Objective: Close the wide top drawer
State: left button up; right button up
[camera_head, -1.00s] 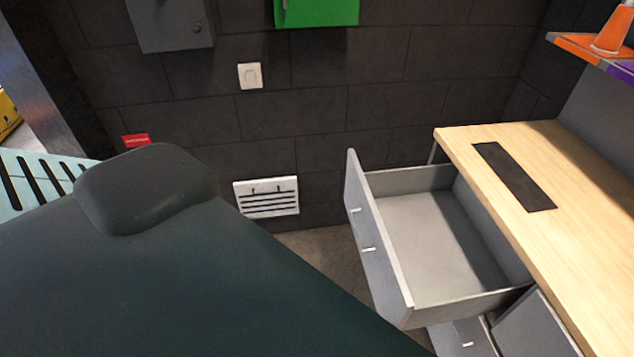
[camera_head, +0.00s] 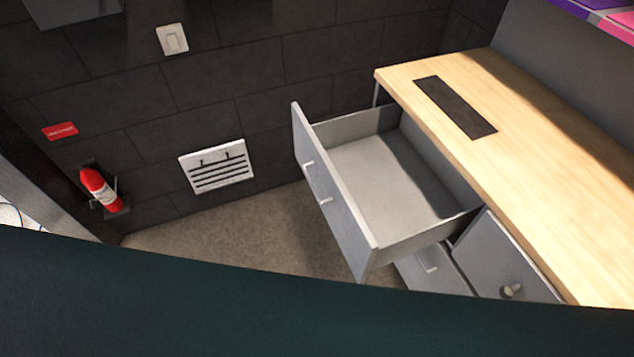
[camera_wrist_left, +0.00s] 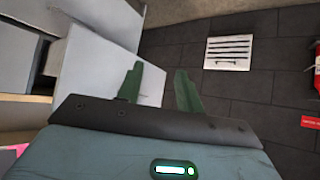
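The wide top drawer (camera_head: 345,215) is grey, pulled well out from under the wooden desk top, and empty. Its front has two small light handles and faces left in the head view. The left wrist view shows pale grey panels of the drawer unit (camera_wrist_left: 95,70) behind and left of the fingertips. My left gripper (camera_wrist_left: 160,80) has its two green fingers apart, with nothing between them. One finger overlaps a pale panel in that picture; I cannot tell whether it touches. No gripper fingers show in the head view, and my right gripper is out of sight.
The desk top (camera_head: 500,150) has a dark inset strip. Below the drawer are a lower drawer (camera_head: 430,268) and a cabinet door (camera_head: 505,265). A wall vent (camera_head: 217,167) and fire extinguisher (camera_head: 100,190) stand left. The carpet (camera_head: 240,235) left of the drawer is clear.

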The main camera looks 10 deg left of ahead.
aim_at(386, 193)
jog(key=i+j, duration=0.35)
jog(key=i+j+z, duration=0.25)
jog(key=j+z, duration=0.25)
jog(key=i+j+z, duration=0.1)
jog(key=j+z, duration=0.15)
jog(key=j, duration=0.1)
